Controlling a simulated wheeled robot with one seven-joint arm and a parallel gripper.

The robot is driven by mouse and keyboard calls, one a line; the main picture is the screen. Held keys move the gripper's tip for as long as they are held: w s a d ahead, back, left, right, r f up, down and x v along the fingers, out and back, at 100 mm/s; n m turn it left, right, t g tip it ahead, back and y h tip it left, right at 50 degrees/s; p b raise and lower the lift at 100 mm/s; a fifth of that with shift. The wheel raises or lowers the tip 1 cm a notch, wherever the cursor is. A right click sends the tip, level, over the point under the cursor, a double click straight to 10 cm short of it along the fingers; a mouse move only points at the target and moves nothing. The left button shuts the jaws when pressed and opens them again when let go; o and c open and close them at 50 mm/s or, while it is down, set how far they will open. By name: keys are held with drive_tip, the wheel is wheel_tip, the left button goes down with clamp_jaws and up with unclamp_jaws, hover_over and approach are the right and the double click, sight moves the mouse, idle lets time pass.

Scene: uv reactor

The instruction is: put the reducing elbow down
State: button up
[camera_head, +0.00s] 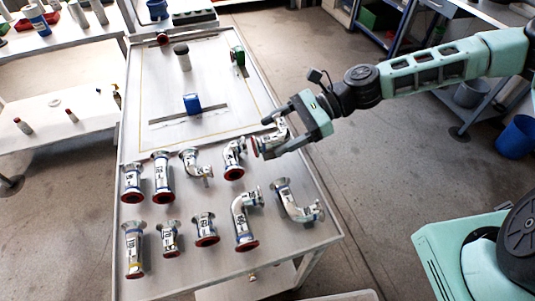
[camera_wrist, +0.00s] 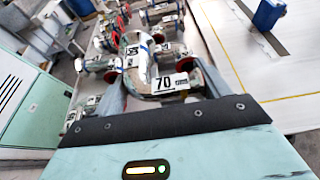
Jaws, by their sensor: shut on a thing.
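My gripper (camera_head: 267,136) is shut on the reducing elbow (camera_head: 278,131), a shiny metal bent pipe with a red end. It is over the right side of the metal table (camera_head: 318,215), beside the rows of fittings. In the wrist view the elbow (camera_wrist: 150,72) sits between my fingers and bears a white label reading 70. My fingers hide part of it in the head view. I cannot tell whether it touches the table.
Several similar pipe fittings stand or lie in two rows on the near table half, including a bent one (camera_head: 235,157) close left of my gripper. A blue block (camera_head: 192,103), a dark-capped cylinder (camera_head: 183,60) and a green part (camera_head: 238,58) are farther back. Bare tabletop lies between.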

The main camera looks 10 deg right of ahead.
sight(278, 159)
drive_tip(key=shift+f, duration=3.5)
drive_tip(key=shift+f, duration=0.1)
drive_tip(key=o, duration=1.6)
drive_tip(key=shift+c, duration=0.2)
